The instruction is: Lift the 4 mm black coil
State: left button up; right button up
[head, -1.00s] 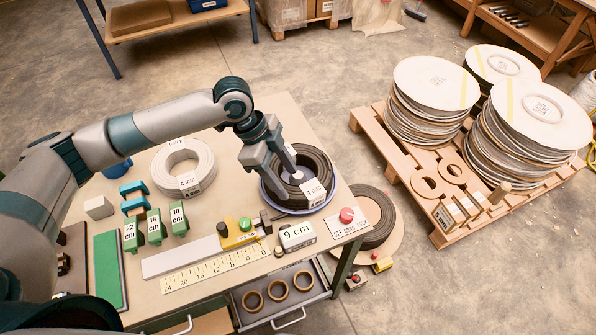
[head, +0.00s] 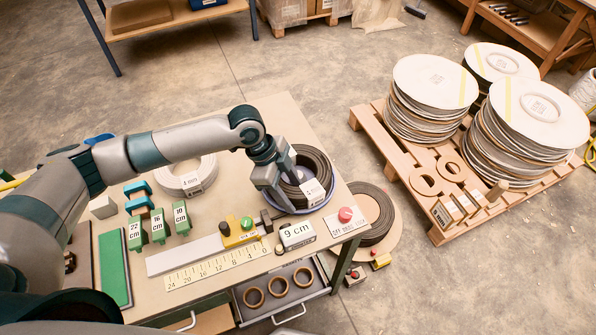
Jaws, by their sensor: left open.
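A black coil (head: 318,168) lies flat in a blue-rimmed round dish (head: 331,196) at the right side of the workbench. It has a white label whose print is too small to read. My left gripper (head: 291,197) is open, with its fingers pointing down at the coil's left part. The fingers hide part of the coil, and I cannot tell whether they touch it. A second black coil (head: 377,222) lies on a round board on the floor right of the bench. My right gripper is not in view.
A white coil (head: 171,184) lies left of the gripper. An open drawer (head: 303,297) sticks out below. A pallet with stacked discs (head: 436,85) stands right.

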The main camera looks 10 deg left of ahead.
pick_arm(q)
jog(key=shift+f, duration=0.1)
jog(key=shift+c, duration=0.6)
grip_shut()
